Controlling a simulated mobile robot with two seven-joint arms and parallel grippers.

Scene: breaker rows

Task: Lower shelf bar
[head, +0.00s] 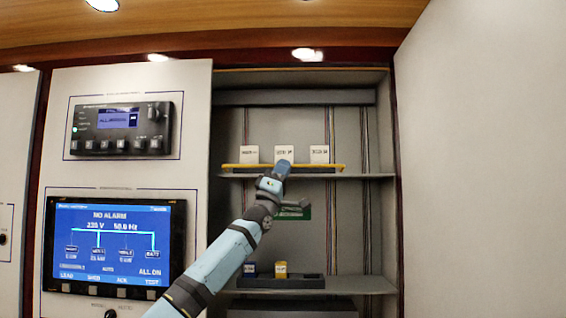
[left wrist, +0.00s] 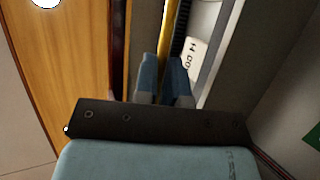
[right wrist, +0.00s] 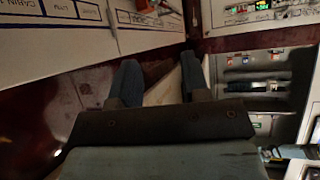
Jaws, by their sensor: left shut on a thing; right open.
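The yellow shelf bar (head: 325,167) runs along the front edge of the upper shelf, in front of several white labelled blocks (head: 319,154). My left gripper (head: 283,167) reaches up from below and is shut on the bar near its middle. In the left wrist view the yellow bar (left wrist: 171,22) runs up from between the blue fingers (left wrist: 164,80), with a white block (left wrist: 196,55) beside it. My right gripper (right wrist: 159,80) is open and empty in the right wrist view, away from the bar. It is not in the head view.
A pale panel (head: 470,160) stands right of the cupboard. A blue display screen (head: 112,245) and a radio unit (head: 121,129) are at left.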

